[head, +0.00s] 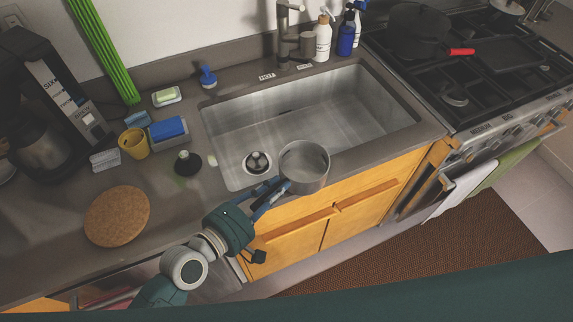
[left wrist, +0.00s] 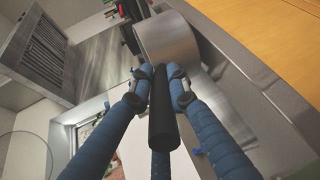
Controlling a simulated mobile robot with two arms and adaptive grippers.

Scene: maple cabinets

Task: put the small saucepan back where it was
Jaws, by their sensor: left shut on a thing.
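The small saucepan (head: 305,166) is a plain steel pot with a dark handle. In the head view it hangs at the front edge of the sink, upright, with its inside looking empty. My left gripper (head: 271,193) is shut on its handle. In the left wrist view the blue fingers of the left gripper (left wrist: 160,88) close around the black handle (left wrist: 163,135), with the steel pot body (left wrist: 168,40) beyond. The right gripper is in neither view.
The steel sink (head: 340,110) is open behind the pan. A round cork mat (head: 117,216) lies on the left counter. A yellow cup (head: 134,143), a blue sponge (head: 168,128) and a dark stopper (head: 187,163) stand left of the sink. The stove (head: 470,80) at right holds a dark pot (head: 418,30).

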